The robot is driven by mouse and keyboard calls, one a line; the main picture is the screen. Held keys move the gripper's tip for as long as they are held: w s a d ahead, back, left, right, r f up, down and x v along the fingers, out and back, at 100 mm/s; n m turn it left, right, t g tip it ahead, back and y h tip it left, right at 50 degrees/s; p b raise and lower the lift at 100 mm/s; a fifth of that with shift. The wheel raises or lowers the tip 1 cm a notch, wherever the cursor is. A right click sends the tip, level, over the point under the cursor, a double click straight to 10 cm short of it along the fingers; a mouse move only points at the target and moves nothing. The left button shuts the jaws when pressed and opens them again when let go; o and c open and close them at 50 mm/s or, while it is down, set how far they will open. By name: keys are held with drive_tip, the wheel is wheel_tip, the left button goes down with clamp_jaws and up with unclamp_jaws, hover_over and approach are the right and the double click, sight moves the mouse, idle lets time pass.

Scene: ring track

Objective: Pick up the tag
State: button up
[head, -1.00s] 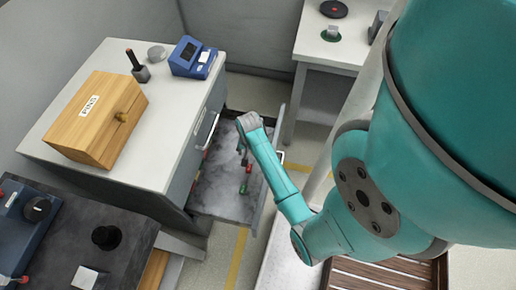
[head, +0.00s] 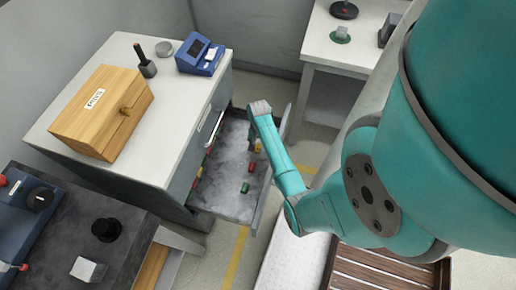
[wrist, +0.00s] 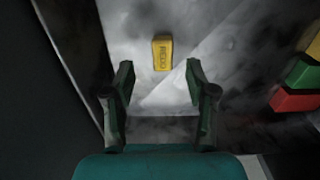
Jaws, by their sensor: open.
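A yellow tag (wrist: 162,52) with dark lettering that looks like "REDO" lies on the grey drawer floor in the wrist view. My gripper (wrist: 160,80) is open and empty. Its two fingers stand left and right of the line to the tag, and the tag shows just beyond and between the fingertips. No contact shows. In the head view a small yellow piece (head: 258,148) shows by the end of my arm, over the open drawer (head: 232,205); the fingers are hard to make out there.
Green (wrist: 301,72), red (wrist: 295,100) and yellow pieces lie at the right in the wrist view. A green piece (head: 245,187) lies loose in the drawer. Drawer walls stand close around my gripper. A wooden box (head: 105,110) and a blue device (head: 200,57) sit on the cabinet.

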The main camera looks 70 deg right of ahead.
sight(258, 147)
drive_tip(key=f, duration=0.4)
drive_tip(key=shift+w+d+f, duration=0.1)
drive_tip(key=shift+w, duration=0.1)
drive_tip(key=c, duration=1)
drive_tip(key=shift+c, duration=0.2)
